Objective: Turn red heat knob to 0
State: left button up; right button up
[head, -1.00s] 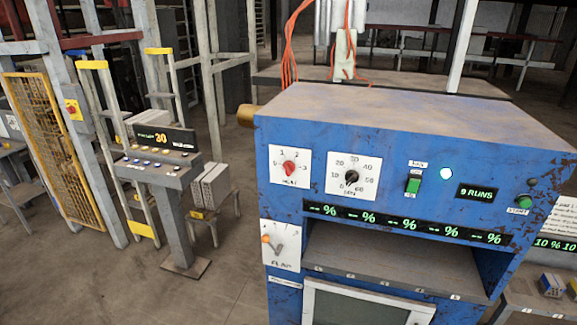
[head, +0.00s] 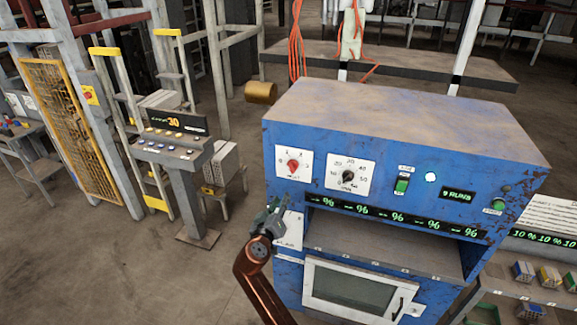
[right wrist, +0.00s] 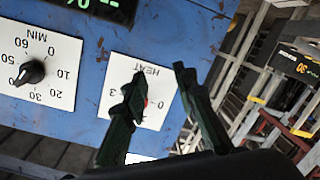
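The red heat knob (head: 293,167) sits on a white dial plate at the upper left of the blue machine's front. Its pointer direction is too small to read surely. In the right wrist view, only a sliver of the red knob (right wrist: 146,102) shows behind a finger, on the upside-down HEAT plate. My right gripper (head: 272,205) is in front of the machine, below and left of the knob in the head view, over the flap plate. Its two dark fingers (right wrist: 155,78) are spread apart with nothing between them, apart from the plate. My left gripper is not in view.
The black minute knob (head: 348,177) is right of the heat dial, with a green switch (head: 402,186) beyond. The flap plate (head: 292,230) is partly hidden by my gripper. A control stand (head: 175,150) stands to the left, with open floor between.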

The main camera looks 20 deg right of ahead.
jog(key=m+h, duration=0.1)
send_near(290, 169)
jog(key=w, duration=0.1)
jog(key=shift+t, duration=0.3)
jog(key=p+x, duration=0.3)
jog(key=x, duration=0.4)
jog(key=shift+s+d+f, duration=0.1)
jog(key=shift+d, duration=0.15)
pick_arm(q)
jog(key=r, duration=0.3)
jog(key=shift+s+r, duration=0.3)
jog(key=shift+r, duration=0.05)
pick_arm(e)
jog(key=shift+w+d+f, duration=0.1)
jog(key=shift+w+d, duration=0.05)
jog(key=shift+w, duration=0.15)
jog(key=shift+c, duration=0.2)
grip_shut()
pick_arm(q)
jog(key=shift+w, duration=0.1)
